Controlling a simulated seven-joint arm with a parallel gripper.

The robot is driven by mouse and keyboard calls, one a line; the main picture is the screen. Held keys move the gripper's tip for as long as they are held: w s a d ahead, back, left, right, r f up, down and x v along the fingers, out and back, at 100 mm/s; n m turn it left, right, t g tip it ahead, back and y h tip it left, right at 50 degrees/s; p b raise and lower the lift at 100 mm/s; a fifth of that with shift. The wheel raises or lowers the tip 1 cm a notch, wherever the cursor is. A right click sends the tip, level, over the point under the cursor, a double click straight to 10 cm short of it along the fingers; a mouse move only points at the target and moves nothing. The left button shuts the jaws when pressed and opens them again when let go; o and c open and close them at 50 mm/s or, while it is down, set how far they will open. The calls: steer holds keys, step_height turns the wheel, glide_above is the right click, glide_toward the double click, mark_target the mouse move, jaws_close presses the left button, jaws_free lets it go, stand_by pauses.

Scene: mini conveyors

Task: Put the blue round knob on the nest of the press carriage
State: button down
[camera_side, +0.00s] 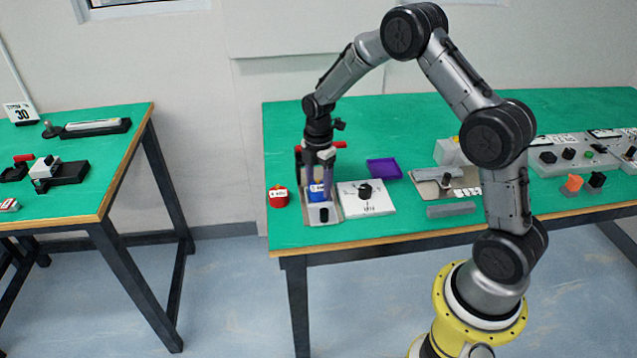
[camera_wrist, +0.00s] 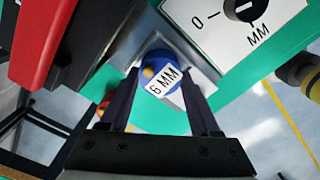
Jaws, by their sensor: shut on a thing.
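The blue round knob (camera_side: 317,192) is between the fingers of my gripper (camera_side: 320,182) in the side view. In the wrist view the knob (camera_wrist: 152,58) shows a white "6 MM" label, and the fingers of my gripper (camera_wrist: 160,92) flank it, shut on it. The knob is over the grey press carriage (camera_side: 335,212), which has a small black knob at its front end. The carriage plate also shows around the knob in the wrist view (camera_wrist: 195,62). The nest is hidden under the knob, and I cannot tell whether the knob touches it.
A red labelled knob (camera_side: 278,198) stands left of the carriage. A white dial plate (camera_side: 378,207) lies close on its right, and a purple tray (camera_side: 384,168) is behind that. A red press handle (camera_wrist: 38,50) is close by in the wrist view. Free green table lies behind the press.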

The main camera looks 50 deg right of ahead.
steer(key=shift+f, duration=0.15)
steer(key=shift+c, duration=0.6)
jaws_free()
step_height(320, 180, up, 11)
step_height(320, 180, up, 8)
steer(key=m+t, duration=0.1)
steer(key=m, duration=0.2)
glide_above(318, 187)
steer(key=s+a, duration=0.3)
steer(key=s, duration=0.2)
steer(key=s+a+r+m+t, duration=0.1)
steer(key=s+a+m, duration=0.1)
steer(key=s+m, duration=0.2)
steer(key=s+a+r+m+t, duration=0.2)
steer(key=s+m, duration=0.2)
steer(key=s, duration=0.7)
steer(key=s+a+r+m+t, duration=0.1)
steer(key=s+a+m, duration=0.2)
steer(key=s+m, duration=0.2)
steer(key=s, duration=0.3)
steer(key=shift+r+t, duration=0.15)
steer(key=shift+t, duration=0.15)
